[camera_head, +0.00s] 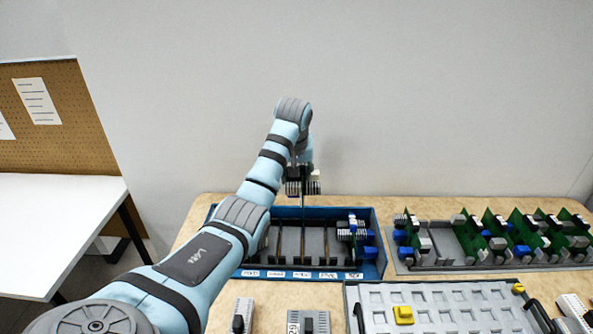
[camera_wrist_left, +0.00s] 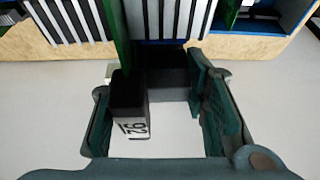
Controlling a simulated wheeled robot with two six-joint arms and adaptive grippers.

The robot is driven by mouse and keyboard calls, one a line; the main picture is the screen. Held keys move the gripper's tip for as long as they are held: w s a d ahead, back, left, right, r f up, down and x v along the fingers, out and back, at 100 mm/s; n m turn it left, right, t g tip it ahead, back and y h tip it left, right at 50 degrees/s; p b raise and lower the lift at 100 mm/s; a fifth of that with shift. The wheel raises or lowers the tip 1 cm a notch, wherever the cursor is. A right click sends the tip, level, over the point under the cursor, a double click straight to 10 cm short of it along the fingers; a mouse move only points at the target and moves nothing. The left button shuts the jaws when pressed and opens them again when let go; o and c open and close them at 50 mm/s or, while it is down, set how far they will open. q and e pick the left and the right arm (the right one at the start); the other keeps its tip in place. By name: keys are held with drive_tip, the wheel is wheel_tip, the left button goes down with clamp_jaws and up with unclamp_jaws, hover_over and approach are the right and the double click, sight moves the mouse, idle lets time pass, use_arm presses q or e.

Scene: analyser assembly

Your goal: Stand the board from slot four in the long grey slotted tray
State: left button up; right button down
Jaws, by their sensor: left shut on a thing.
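My left gripper (camera_head: 303,186) is above the middle of the blue slotted box (camera_head: 378,240), its arm coming in from the left. It is shut on a board, seen nearly edge-on below the gripper. In the left wrist view the gripper (camera_wrist_left: 160,115) has a dark block (camera_wrist_left: 128,92) with a white number label between its fingers, and the board's green edge (camera_wrist_left: 118,35) runs away from it. Whether the board's lower edge is still inside the box cannot be told. The long grey slotted tray (camera_head: 436,254) lies right of the box, with several green boards standing in it.
A board with blue and grey parts (camera_head: 352,231) stands at the box's right end. A grey panel with a yellow piece (camera_head: 403,314) lies in front, beside grey labelled modules (camera_head: 308,322). A bare gap shows near the tray's left end. A white table (camera_head: 55,225) is at left.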

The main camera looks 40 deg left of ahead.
use_arm(q)
drive_tip(key=shift+f+b, duration=1.3)
drive_tip(key=shift+f, duration=4.6)
idle(2.1)
